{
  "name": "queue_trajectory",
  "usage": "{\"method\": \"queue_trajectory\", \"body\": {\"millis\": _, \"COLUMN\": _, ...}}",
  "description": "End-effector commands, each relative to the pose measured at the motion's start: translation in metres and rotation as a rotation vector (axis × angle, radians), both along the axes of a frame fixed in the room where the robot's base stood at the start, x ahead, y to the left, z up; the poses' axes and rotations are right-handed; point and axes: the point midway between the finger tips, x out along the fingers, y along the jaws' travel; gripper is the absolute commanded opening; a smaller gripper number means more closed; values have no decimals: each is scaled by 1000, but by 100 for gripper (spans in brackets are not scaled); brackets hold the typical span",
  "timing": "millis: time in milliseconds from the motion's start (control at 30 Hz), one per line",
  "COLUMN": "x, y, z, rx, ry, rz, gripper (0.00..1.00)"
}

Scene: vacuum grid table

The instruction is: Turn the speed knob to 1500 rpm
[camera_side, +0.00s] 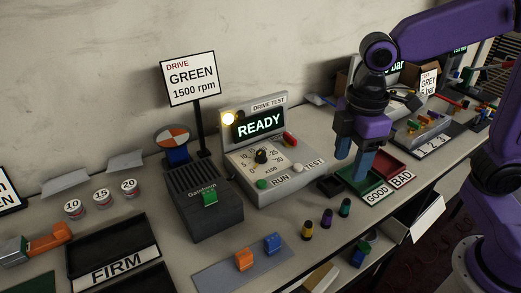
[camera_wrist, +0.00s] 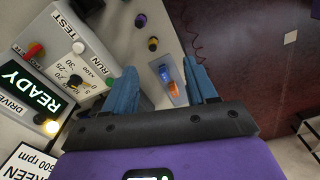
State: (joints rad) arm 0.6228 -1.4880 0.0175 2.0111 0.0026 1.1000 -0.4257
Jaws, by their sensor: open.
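The speed knob (camera_side: 261,157) is a small black knob on a white dial marked x100, on the drive test box (camera_side: 287,186). It also shows in the wrist view (camera_wrist: 75,80), left of my fingers. I cannot tell which number it points at. The box's display (camera_side: 259,124) reads READY, and a yellow-white lamp (camera_side: 229,118) glows beside it. A sign (camera_side: 190,79) reads DRIVE GREEN 1500 rpm. My gripper (camera_side: 351,167) is open and empty, to the right of the box near the GOOD tray. Its blue fingers (camera_wrist: 160,66) point down, apart from the knob.
A green RUN button (camera_side: 262,184), a white TEST button (camera_side: 298,167) and a red control (camera_side: 291,139) sit near the knob. The dark Gatebeam unit (camera_side: 205,213) stands left of the box. Green GOOD (camera_side: 356,185) and red BAD trays lie right. Small coloured parts stand in front.

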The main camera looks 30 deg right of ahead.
Motion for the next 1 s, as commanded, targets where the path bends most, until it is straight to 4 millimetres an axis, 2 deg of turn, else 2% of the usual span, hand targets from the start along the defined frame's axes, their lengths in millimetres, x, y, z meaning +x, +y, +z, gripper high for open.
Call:
{"method": "queue_trajectory", "body": {"millis": 33, "x": 20, "y": 9, "z": 3, "rx": -3, "ry": 2, "rz": 18, "gripper": 57}}
{"method": "queue_trajectory", "body": {"millis": 100, "x": 46, "y": 20, "z": 8, "rx": -6, "ry": 3, "rz": 53, "gripper": 57}}
{"method": "queue_trajectory", "body": {"millis": 300, "x": 119, "y": 39, "z": 17, "rx": -10, "ry": 9, "rz": 151, "gripper": 57}}
{"method": "queue_trajectory", "body": {"millis": 467, "x": 176, "y": 45, "z": 18, "rx": -14, "ry": 15, "rz": 232, "gripper": 57}}
{"method": "queue_trajectory", "body": {"millis": 600, "x": 222, "y": 42, "z": 17, "rx": -14, "ry": 21, "rz": 301, "gripper": 57}}
{"method": "queue_trajectory", "body": {"millis": 800, "x": 272, "y": 29, "z": 11, "rx": -13, "ry": 27, "rz": 386, "gripper": 57}}
{"method": "queue_trajectory", "body": {"millis": 1000, "x": 293, "y": 19, "z": 8, "rx": -12, "ry": 30, "rz": 431, "gripper": 57}}
